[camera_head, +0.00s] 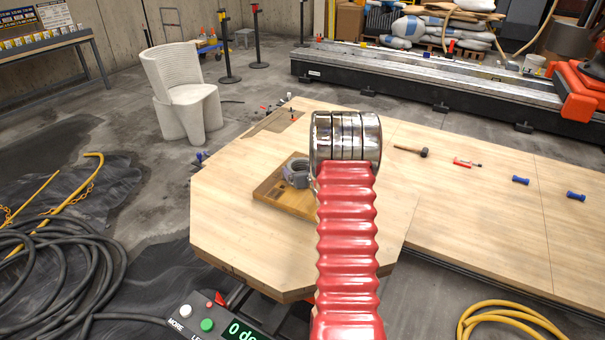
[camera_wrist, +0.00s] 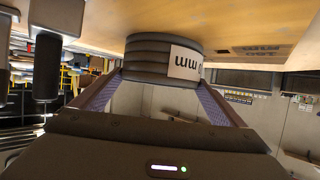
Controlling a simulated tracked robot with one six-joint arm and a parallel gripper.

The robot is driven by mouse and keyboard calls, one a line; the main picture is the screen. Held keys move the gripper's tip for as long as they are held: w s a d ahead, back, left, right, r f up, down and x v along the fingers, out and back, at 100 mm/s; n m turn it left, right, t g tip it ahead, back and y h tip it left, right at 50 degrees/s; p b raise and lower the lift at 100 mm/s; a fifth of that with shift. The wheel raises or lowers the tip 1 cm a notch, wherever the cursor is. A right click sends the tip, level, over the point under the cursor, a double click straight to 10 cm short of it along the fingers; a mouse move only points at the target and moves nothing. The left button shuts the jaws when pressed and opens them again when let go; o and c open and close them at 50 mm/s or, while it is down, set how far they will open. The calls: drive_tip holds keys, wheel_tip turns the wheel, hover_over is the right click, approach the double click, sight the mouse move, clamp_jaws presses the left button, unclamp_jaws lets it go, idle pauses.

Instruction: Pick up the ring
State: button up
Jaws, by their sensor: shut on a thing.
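The ring (camera_head: 295,181) is a thick grey layered band. In the head view it is on or just over a wooden tray (camera_head: 272,196), partly hidden behind my arm. In the wrist view, which looks upside down, the ring (camera_wrist: 146,52) is dark grey with a white label bearing black letters. My gripper (camera_wrist: 162,82) has one finger at each side of the ring and is shut on it. I cannot tell whether the ring still touches the tray. The head view hides my gripper behind my red arm.
The wooden table (camera_head: 235,215) is mostly clear. A mallet (camera_head: 412,150), a red tool (camera_head: 466,163) and two blue cylinders (camera_head: 520,180) lie to the right. A concrete chair (camera_head: 183,95) stands behind left. Black hoses (camera_head: 60,275) lie on the floor at left.

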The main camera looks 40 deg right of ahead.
drive_tip(key=c, duration=0.7)
drive_tip(key=shift+r, duration=0.15)
drive_tip(key=shift+c, duration=0.2)
drive_tip(key=shift+s+a+r, duration=0.2)
drive_tip(key=shift+s+r, duration=0.25)
drive_tip(key=shift+r, duration=0.15)
drive_tip(key=r+v, duration=0.1)
drive_tip(key=v, duration=1.3)
drive_tip(key=shift+r, duration=0.2)
drive_tip(key=shift+a, duration=0.1)
